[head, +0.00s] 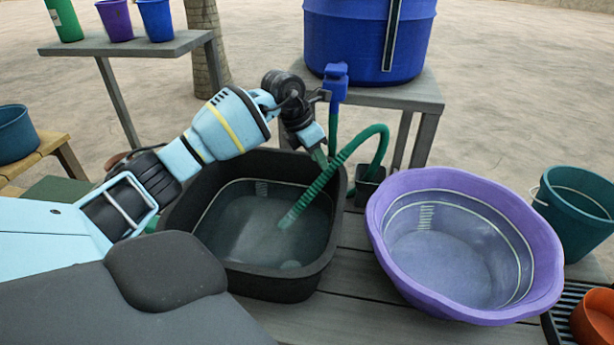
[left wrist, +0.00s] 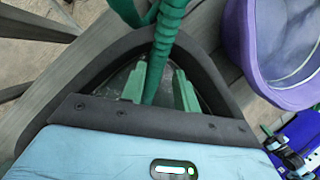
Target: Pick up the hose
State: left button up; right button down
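The green ribbed hose (head: 322,182) runs from the blue tap (head: 336,82), loops up beside the black basin (head: 338,222) and hangs down into it, its lower end over the water. My left gripper (head: 319,157) reaches in over the basin's back edge, fingers pointing down, beside the upper hose. In the left wrist view the hose (left wrist: 167,35) runs down between the two green fingers of my left gripper (left wrist: 160,88). The fingers stand apart, with a gap showing beside the hose.
A purple basin (head: 378,235) of water stands right of the black basin on grey planks. A blue barrel (head: 345,35) stands on a table behind. A teal bucket (head: 572,222) and an orange pot (head: 596,322) are at the right. A small dark pot (head: 370,185) sits by the hose.

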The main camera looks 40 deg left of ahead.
aim_at(313, 191)
pick_arm(q)
jog(key=shift+w+x, duration=0.15)
jog(key=shift+x, duration=1.15)
jog(key=shift+w+x, duration=0.1)
jog(key=shift+x, duration=1.25)
jog(key=shift+r, duration=0.1)
jog(key=shift+c, duration=0.3)
jog(key=c, duration=0.5)
